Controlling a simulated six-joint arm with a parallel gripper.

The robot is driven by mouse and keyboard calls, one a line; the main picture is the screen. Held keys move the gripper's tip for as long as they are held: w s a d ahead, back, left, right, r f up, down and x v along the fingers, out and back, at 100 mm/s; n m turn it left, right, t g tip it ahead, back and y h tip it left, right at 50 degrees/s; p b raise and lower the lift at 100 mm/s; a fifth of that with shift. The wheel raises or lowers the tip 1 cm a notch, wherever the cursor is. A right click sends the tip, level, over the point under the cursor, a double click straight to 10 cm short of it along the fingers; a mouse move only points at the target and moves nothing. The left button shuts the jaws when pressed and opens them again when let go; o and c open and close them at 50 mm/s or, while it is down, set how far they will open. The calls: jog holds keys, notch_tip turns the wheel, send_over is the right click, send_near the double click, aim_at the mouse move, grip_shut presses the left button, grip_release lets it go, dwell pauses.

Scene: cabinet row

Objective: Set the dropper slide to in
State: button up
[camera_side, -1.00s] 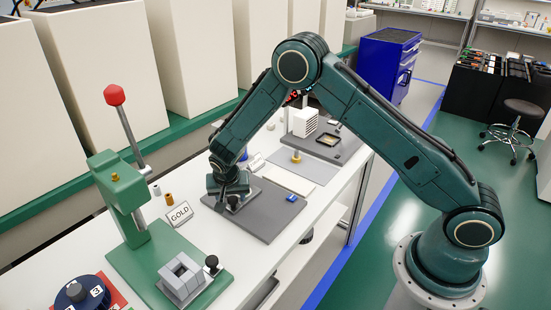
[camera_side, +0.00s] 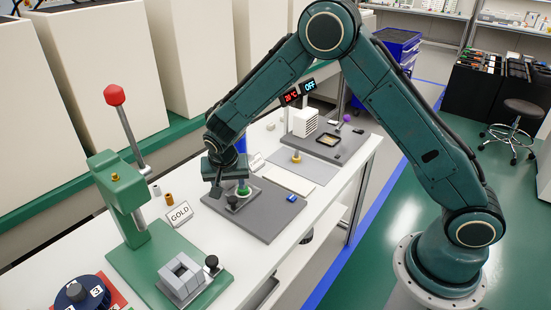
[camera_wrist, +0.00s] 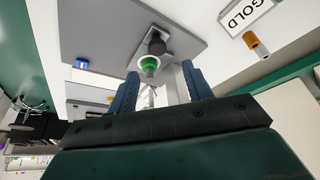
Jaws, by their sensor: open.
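My gripper (camera_side: 216,192) is open and empty above the left part of a dark grey base plate (camera_side: 268,218). Its two blue fingers (camera_wrist: 160,72) show in the wrist view. A small device with a green ring (camera_side: 243,190) stands on the plate beside the fingers. In the wrist view, the green ring (camera_wrist: 149,63) and a black knob (camera_wrist: 156,45) lie just beyond the fingertips. The knob appears to belong to this device; I cannot tell the slide's setting. The gripper partly hides the device in the side view.
A green lever press (camera_side: 125,190) with a red knob and a GOLD sign (camera_side: 180,214) stand to the left. A small blue block (camera_side: 292,198) lies on the plate's right side. Another grey plate (camera_side: 345,148) with a white finned block (camera_side: 305,122) is farther back.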

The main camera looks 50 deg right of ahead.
jog(key=v, duration=0.5)
jog(key=shift+r, duration=0.25)
jog(key=s+d+r+n+t+y, duration=0.1)
jog(key=s+d+r+n, duration=0.15)
jog(key=s+r, duration=0.5)
jog(key=s+d+r+n+y, duration=0.1)
jog(key=s+d+r+n, duration=0.15)
jog(key=s+r, duration=0.55)
jog(key=s+d+r+n, duration=0.1)
jog(key=s+n, duration=0.1)
jog(key=s, duration=0.6)
jog(key=s+r+n+t+y, duration=0.1)
jog(key=s+r+n, duration=0.1)
jog(key=s, duration=0.7)
jog(key=shift+d+r, duration=0.3)
jog(key=shift+d, duration=0.1)
